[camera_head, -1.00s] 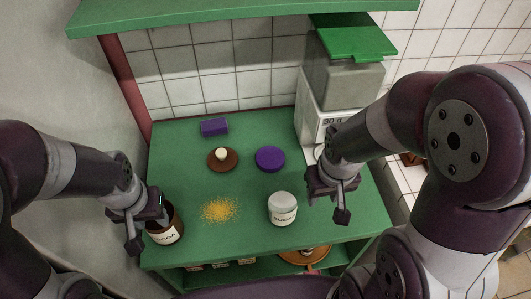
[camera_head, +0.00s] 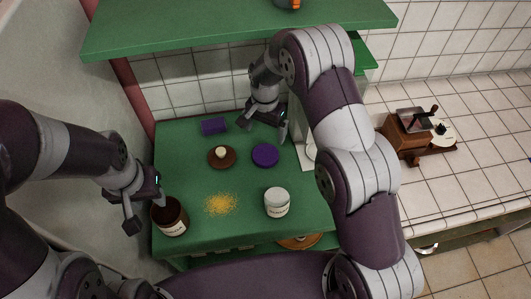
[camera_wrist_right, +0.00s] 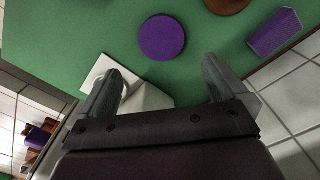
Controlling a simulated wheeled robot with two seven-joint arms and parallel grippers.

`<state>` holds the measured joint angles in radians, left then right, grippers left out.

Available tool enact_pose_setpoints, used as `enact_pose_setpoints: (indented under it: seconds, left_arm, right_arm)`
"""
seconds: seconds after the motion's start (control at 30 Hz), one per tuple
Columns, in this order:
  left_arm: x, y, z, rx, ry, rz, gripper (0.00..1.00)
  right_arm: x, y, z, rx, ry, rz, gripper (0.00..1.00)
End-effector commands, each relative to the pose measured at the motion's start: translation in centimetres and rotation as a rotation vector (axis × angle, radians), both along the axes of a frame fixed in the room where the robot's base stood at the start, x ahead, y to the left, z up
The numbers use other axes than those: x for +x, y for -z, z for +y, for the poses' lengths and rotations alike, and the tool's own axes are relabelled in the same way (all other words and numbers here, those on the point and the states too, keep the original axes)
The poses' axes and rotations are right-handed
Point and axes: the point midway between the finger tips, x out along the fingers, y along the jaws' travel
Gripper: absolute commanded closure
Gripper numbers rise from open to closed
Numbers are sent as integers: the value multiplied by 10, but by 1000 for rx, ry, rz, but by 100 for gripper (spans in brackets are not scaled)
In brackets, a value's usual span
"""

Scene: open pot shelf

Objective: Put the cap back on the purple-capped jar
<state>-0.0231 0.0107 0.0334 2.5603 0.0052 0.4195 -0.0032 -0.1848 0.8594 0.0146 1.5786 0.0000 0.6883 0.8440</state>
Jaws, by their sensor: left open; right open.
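The round purple cap (camera_head: 265,155) lies flat on the green shelf and also shows in the right wrist view (camera_wrist_right: 162,38). A white jar (camera_head: 277,202) with a dark-lettered label stands upright nearer me, with no purple cap on it. My right gripper (camera_head: 264,124) is open and empty, behind the cap. In the right wrist view its fingers (camera_wrist_right: 160,82) are apart, with the cap beyond them. A dark brown jar (camera_head: 170,218) stands open at the front left. My left gripper (camera_head: 146,208) is open at its left side; whether it touches the jar is unclear.
A brown lid with a pale knob (camera_head: 221,157) lies left of the cap. A purple block (camera_head: 213,126) sits near the back wall. Yellow grains (camera_head: 221,203) are spilled between the jars. An upper green shelf (camera_head: 200,32) overhangs the back. A grinder (camera_head: 414,135) stands right.

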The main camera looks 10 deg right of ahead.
Motion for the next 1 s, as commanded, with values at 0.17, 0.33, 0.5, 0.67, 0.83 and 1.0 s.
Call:
enact_pose_setpoints:
  seconds: [0.17,0.33,0.5,0.67,0.83,1.0]
  left_arm:
    - [0,-11,0,0,0,0,57]
    - [0,-20,0,0,0,-1,57]
    - [0,-21,0,0,0,-1,57]
    - [0,-21,0,0,0,0,57]
    - [0,-24,0,0,0,0,57]
    - [0,-43,0,0,0,-1,57]
  right_arm:
    - [-1,27,-1,-1,-1,6,0]
    - [0,58,-1,-1,-1,3,0]
    - [0,72,-1,0,-1,0,0]
    - [0,73,-1,0,-1,0,0]
    - [1,75,-1,0,-1,3,0]
    - [6,97,-3,-1,-1,4,0]
